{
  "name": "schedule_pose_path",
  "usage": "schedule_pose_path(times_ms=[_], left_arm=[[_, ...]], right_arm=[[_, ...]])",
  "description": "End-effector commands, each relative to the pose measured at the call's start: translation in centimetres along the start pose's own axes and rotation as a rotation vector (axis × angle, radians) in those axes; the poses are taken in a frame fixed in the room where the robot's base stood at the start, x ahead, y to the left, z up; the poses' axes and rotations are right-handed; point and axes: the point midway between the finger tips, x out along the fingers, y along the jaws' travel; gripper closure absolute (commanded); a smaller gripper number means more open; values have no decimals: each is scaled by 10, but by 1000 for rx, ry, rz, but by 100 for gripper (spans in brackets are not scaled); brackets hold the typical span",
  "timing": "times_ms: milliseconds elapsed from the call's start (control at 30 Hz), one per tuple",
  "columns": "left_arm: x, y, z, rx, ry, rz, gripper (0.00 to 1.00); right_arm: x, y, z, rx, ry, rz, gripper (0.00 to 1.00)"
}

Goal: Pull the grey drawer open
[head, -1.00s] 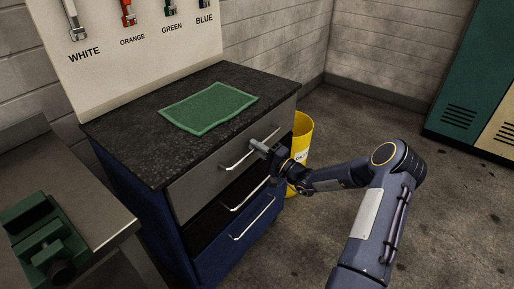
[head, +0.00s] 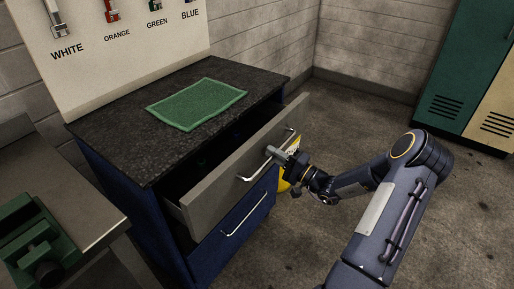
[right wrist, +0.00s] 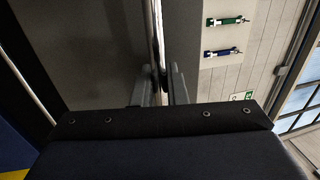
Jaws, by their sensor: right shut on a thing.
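The grey drawer (head: 226,175) is the top drawer of the dark-topped cabinet, and it stands pulled out well past the cabinet front. Its handle (head: 251,176) is a thin silver bar on the drawer's face. My right gripper (head: 279,155) is shut on this handle; in the right wrist view its two fingers (right wrist: 159,88) close around the upright-looking bar (right wrist: 155,35). The drawer's inside is dark, with a few small dim things at the back that I cannot make out. My left gripper is not in view.
A green mat (head: 197,103) lies on the cabinet top (head: 115,143). A lower blue drawer (head: 235,228) is shut. A workbench with a green vise (head: 35,240) is at left. Floor at right is clear.

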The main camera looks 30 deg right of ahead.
Motion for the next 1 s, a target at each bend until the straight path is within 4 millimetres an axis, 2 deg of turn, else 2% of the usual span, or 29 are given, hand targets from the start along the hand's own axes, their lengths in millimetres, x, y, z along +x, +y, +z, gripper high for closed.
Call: schedule_pose_path(times_ms=[33, 200, 500, 700, 1000], left_arm=[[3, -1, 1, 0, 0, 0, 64], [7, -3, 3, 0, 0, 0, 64], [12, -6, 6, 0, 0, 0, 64], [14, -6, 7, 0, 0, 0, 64], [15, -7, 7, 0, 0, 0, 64]], right_arm=[[-17, 0, -1, -1, 6, 6, 100], [-62, -10, -1, -1, 5, 5, 100], [-124, -22, 0, 1, 3, 5, 100], [-147, -27, 0, 2, 1, 3, 100], [-156, -30, 0, 2, -1, 2, 100]])
